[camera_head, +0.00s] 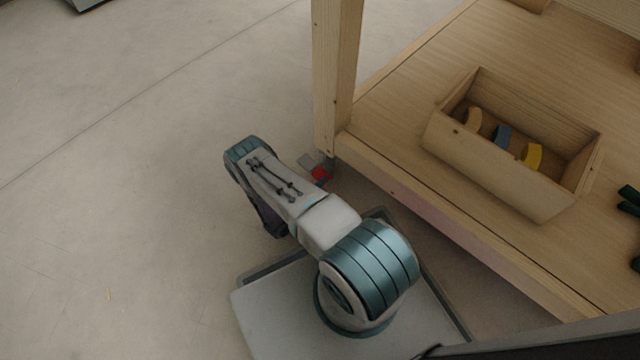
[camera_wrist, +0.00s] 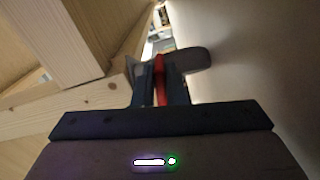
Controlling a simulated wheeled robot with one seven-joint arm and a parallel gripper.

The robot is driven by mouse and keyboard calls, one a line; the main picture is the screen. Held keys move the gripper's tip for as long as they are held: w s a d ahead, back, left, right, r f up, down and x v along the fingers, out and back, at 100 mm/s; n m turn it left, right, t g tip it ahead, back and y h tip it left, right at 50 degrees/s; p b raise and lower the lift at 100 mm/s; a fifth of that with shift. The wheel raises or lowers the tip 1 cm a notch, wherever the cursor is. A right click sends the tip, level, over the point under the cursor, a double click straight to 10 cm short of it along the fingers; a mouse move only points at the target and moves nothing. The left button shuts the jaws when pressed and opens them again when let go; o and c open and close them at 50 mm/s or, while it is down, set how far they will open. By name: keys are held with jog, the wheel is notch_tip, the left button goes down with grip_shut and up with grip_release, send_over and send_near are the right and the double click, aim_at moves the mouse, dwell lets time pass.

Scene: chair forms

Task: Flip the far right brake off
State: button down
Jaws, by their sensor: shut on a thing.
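The workbench's wooden leg (camera_head: 335,80) reaches down to a small red brake lever (camera_head: 320,174) near the floor. In the wrist view the red brake lever (camera_wrist: 160,72) stands between the two dark fingers of my gripper (camera_wrist: 160,90), which is shut on it. A rounded grey part (camera_wrist: 197,60), perhaps the wheel, shows just to the right of the fingers. In the head view my arm hides my gripper, and most of the caster is hard to make out there.
The bench's lower wooden shelf (camera_head: 400,120) lies right of the lever. It bears a wooden box (camera_head: 480,165) with several coloured round pieces. Bare concrete floor (camera_head: 120,180) is free to the left. Wooden bench parts (camera_wrist: 60,50) stand close on the left in the wrist view.

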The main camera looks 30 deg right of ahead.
jog(key=shift+w+a+r+n+p, duration=0.1)
jog(key=shift+r+n, duration=0.3)
jog(key=shift+n, duration=0.5)
jog(key=shift+d+r+n+p, duration=0.1)
jog(key=shift+r+n, duration=0.35)
jog(key=shift+n, duration=0.45)
jog(key=shift+w+a+r+n+p, duration=0.1)
jog(key=shift+r+n, duration=0.3)
jog(key=shift+n, duration=0.5)
jog(key=c, duration=1.5)
grip_release()
jog(key=p+v, duration=0.3)
jog(key=v, duration=1.1)
jog(key=shift+p, duration=0.3)
